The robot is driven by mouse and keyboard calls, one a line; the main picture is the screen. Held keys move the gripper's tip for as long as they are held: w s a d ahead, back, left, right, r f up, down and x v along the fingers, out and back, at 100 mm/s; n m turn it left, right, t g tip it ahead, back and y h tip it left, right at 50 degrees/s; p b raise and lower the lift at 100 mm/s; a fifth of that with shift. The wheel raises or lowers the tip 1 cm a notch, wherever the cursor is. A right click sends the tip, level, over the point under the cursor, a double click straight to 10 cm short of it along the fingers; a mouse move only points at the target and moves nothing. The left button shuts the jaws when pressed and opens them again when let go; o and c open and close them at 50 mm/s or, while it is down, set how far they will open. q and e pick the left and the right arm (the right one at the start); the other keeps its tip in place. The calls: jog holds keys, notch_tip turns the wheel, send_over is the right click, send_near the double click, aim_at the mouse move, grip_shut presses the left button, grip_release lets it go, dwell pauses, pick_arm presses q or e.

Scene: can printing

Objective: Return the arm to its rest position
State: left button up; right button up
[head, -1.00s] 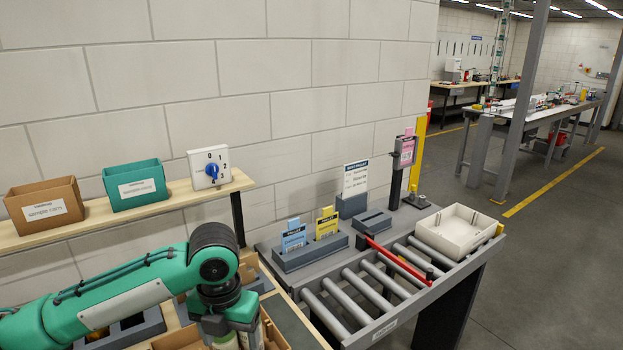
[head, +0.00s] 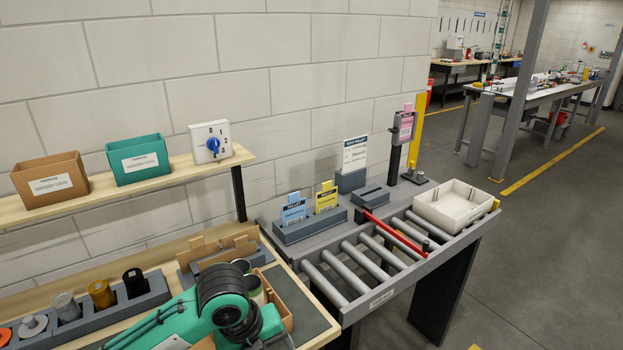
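My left arm (head: 180,322) is green with black joints and comes in from the bottom left, low over the workbench. Its wrist is at the bottom edge of the head view, in front of a cardboard box (head: 285,312) that holds several cans (head: 252,286). The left gripper's fingers are out of frame or hidden behind the wrist, so its opening does not show. My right arm and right gripper are not in view.
A grey rack (head: 135,306) with jars stands at the bench's left. A shelf (head: 100,204) above carries a brown bin (head: 48,182), a teal bin (head: 138,160) and a dial box (head: 211,142). A roller conveyor (head: 370,262) with a white tray (head: 452,206) is at right.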

pick_arm(q)
jog(key=s+a+f+n+t+h, duration=0.15)
jog(key=s+f+n, duration=0.6)
jog(key=n, duration=0.75)
jog(key=s+a+f+n+t+y, duration=0.1)
jog(key=s+a+f+n+y, duration=0.45)
jog(key=s+a+n, duration=0.7)
notch_tip(320, 180, down, 34)
jog(key=n+g+h, duration=0.1)
jog(key=n, duration=0.1)
jog(key=s+a+f, duration=0.2)
jog(key=s+f, duration=0.7)
jog(key=s+a+f+g, duration=0.1)
jog(key=s+a+f, duration=0.1)
jog(key=s+f, duration=0.7)
jog(key=shift+s+f, duration=0.25)
